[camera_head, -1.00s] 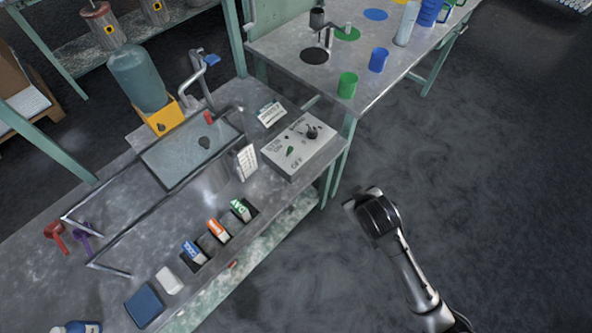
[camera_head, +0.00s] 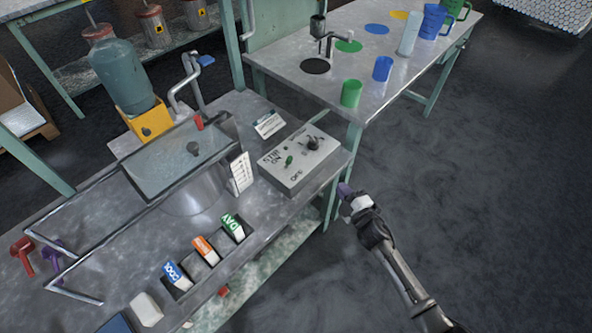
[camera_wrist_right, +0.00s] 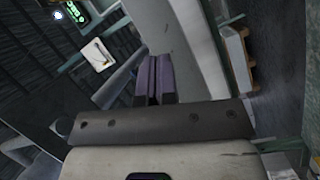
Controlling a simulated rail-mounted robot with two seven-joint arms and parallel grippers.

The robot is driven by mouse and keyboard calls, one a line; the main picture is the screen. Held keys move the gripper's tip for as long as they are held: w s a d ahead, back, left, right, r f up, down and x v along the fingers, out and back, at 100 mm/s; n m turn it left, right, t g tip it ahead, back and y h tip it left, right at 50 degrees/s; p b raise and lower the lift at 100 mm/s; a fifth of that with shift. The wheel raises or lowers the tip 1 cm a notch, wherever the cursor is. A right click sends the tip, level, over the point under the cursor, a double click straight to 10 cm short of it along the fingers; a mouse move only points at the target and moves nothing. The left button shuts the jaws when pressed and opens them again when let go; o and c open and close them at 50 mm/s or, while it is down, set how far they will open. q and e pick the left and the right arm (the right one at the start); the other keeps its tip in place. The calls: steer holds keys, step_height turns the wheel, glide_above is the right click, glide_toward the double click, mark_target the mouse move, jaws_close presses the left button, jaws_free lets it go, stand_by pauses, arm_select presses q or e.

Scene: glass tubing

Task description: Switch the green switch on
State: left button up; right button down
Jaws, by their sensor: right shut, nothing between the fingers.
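A small green toggle switch (camera_head: 289,160) stands on a grey control box (camera_head: 275,172) at the table's right end, between printed words ON and OFF. I cannot tell which way it leans. A green-faced block lettered in white (camera_head: 232,226), like a rocker, is in a row at the table's front edge. My right gripper (camera_head: 345,190) is shut and empty, with purple fingertips, over the floor just right of the box and apart from it. Its fingers also show in the right wrist view (camera_wrist_right: 152,80). My left gripper is not in view.
A black knob (camera_head: 312,143) is on the same box. Orange (camera_head: 205,248) and blue (camera_head: 177,275) blocks stand beside the green block. A white card (camera_head: 241,172) stands left of the box. A second table (camera_head: 410,75) holds cups behind. The floor at right is clear.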

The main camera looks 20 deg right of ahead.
mark_target(296, 178)
steer(key=s+a+r+n+g+y, duration=0.1)
steer(key=s+a+r+n+y, duration=0.2)
steer(key=a+n+y, duration=0.4)
steer(key=s+n+y, duration=0.1)
steer(key=n+y, duration=0.3)
steer(key=shift+a+r+y, duration=0.3)
steer(key=shift+a, duration=0.1)
steer(key=b+x, duration=0.2)
steer(key=x, duration=0.8)
steer(key=w, duration=0.2)
steer(key=b, duration=0.1)
steer(key=shift+w+d+r, duration=0.3)
steer(key=shift+w+r, duration=0.1)
steer(key=shift+w+d+r, duration=0.15)
steer(key=shift+w, duration=0.3)
steer(key=shift+w+r, duration=0.1)
